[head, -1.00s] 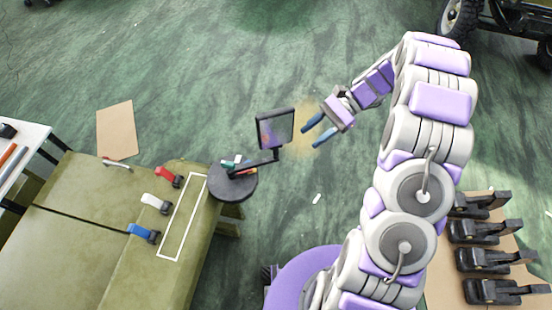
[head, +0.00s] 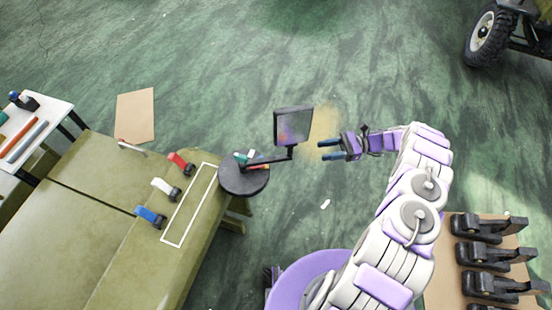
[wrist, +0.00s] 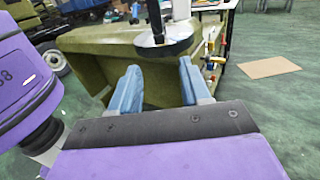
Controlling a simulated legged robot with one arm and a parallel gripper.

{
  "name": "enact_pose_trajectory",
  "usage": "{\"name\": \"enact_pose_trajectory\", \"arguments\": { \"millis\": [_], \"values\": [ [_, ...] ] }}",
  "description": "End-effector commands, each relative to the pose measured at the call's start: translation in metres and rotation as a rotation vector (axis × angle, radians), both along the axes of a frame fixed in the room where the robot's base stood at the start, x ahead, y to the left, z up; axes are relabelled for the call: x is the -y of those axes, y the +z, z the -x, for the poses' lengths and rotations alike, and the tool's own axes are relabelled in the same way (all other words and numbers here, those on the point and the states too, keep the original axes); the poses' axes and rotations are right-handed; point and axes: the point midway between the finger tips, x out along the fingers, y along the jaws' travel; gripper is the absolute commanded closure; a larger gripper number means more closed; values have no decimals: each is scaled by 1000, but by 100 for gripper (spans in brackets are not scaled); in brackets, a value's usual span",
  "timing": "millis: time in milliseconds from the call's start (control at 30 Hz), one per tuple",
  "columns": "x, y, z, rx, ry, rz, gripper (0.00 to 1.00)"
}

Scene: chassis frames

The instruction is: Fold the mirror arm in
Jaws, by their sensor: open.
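The mirror (head: 293,125) is a dark-framed square plate on a thin black mirror arm (head: 268,160). The arm runs from a round dark disc (head: 240,182) at the right end of the green chassis, out to the right. My gripper (head: 322,150) is open and empty, to the right of the mirror, pointing left toward it with a gap between. In the wrist view, the two blue fingers (wrist: 157,80) are spread apart. Beyond them a dark upright post (wrist: 155,18) and the round disc (wrist: 166,46) show; the mirror plate is mostly out of that view.
The green chassis (head: 85,230) carries red (head: 178,160), white (head: 163,186) and blue (head: 150,215) levers beside a white outlined rectangle. A white table (head: 40,120) stands at the left. Black clamps lie on a board (head: 450,290) at the right. The floor around my gripper is clear.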

Motion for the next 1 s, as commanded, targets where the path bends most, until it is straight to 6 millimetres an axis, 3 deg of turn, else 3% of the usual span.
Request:
{"name": "enact_pose_trajectory", "arguments": {
  "millis": [267,533,767,1000],
  "values": [
    [-10,-1,1,-3,-2,-4,53],
    [-36,-1,6,-2,-1,-6,53],
    [-67,-1,12,-2,0,-7,53],
    [-110,-2,20,-3,1,-6,53]
  ]
}}
